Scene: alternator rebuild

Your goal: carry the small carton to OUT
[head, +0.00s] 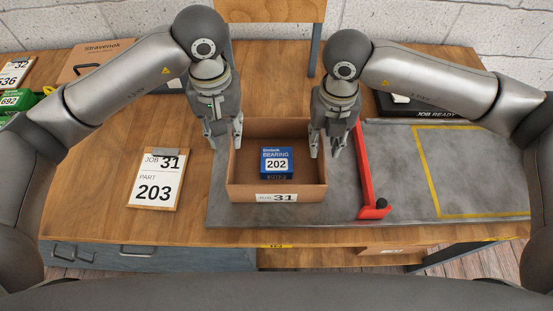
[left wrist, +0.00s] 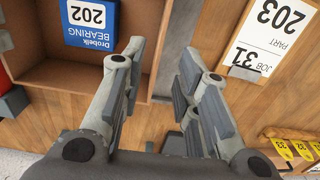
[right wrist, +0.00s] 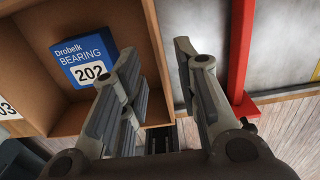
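The small open carton (head: 240,192) stands on a grey mat, with a "31" label on its front. A blue bearing box (head: 276,162) marked 202 lies inside it. My left gripper (head: 225,142) is open at the carton's left wall; in the left wrist view (left wrist: 161,55) the wall's rim shows between its spread fingers. My right gripper (head: 325,150) is open at the right wall; in the right wrist view (right wrist: 157,60) the rim shows between its fingers. I cannot tell how far the fingers reach down beside the walls. No OUT marking is readable.
A red bar (head: 366,165) stands on the mat right of the carton. Beyond it is an empty yellow-outlined area (head: 480,214) on the mat. A card reading JOB 31, PART 203 (head: 154,183) lies left. A dark "JOB READY" tray (head: 425,113) is at the back right.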

